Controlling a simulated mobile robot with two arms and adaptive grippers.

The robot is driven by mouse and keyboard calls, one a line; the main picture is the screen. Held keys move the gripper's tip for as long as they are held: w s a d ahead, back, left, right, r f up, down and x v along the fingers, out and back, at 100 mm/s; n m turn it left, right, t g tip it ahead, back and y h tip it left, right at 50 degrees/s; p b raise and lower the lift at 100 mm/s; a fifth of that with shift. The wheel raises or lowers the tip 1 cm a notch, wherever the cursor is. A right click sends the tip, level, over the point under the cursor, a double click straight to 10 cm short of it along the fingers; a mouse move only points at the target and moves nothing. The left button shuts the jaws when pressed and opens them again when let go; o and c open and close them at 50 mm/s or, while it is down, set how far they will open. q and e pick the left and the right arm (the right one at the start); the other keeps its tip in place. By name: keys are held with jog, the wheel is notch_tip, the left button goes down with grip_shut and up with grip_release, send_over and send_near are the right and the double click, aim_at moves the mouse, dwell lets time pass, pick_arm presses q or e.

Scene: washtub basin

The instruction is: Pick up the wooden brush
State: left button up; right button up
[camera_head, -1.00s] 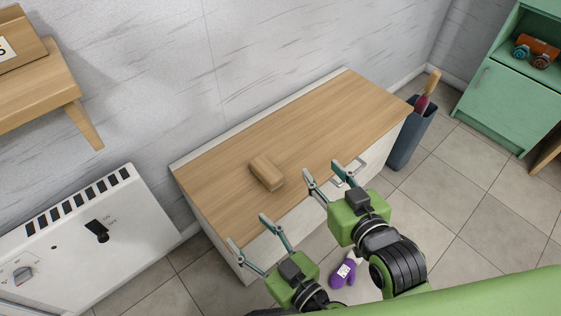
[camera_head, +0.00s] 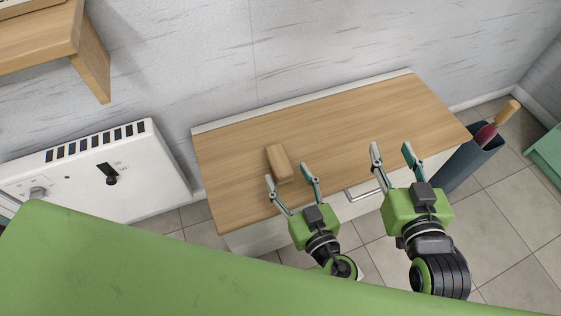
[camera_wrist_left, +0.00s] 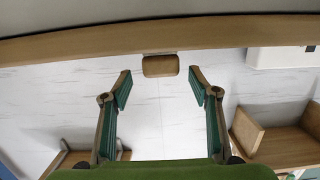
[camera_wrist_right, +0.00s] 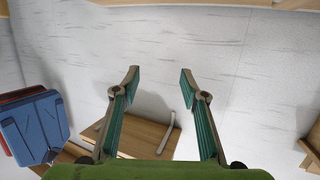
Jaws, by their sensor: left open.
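The wooden brush (camera_head: 279,162) is a small light-brown block lying on the wooden top of the cabinet (camera_head: 350,130), left of its middle. My left gripper (camera_head: 287,175) is open and empty, with its fingertips spread just in front of the brush's near end. In the left wrist view the brush (camera_wrist_left: 160,66) shows centred beyond the gap between the fingertips, apart from them. My right gripper (camera_head: 391,148) is open and empty, to the right of the brush near the cabinet's front edge. The right wrist view shows nothing between its fingers (camera_wrist_right: 159,75).
A white heater-like unit (camera_head: 90,175) stands left of the cabinet. A wooden shelf (camera_head: 40,40) is at upper left. A dark bin (camera_head: 468,165) with a wooden-handled item stands at the cabinet's right end. The cabinet top right of the brush is clear.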

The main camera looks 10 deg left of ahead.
aim_at(279, 161)
pick_arm(q)
jog(key=shift+x, duration=1.1)
jog(key=shift+b+x, duration=0.4)
jog(key=shift+x, duration=1.8)
pick_arm(e)
jog(key=shift+w+a+r+t+y, duration=0.15)
jog(key=shift+r+t, duration=0.25)
jog(key=shift+r, duration=0.35)
jog(key=shift+w+a+r+t+y, duration=0.15)
jog(key=shift+r+t, duration=0.25)
jog(key=shift+r, duration=0.35)
jog(key=shift+w+a+r+t, duration=0.15)
jog(key=shift+r+t, duration=0.25)
jog(key=shift+r, duration=0.35)
pick_arm(q)
jog(key=shift+f, duration=0.15)
jog(key=c, duration=1.2)
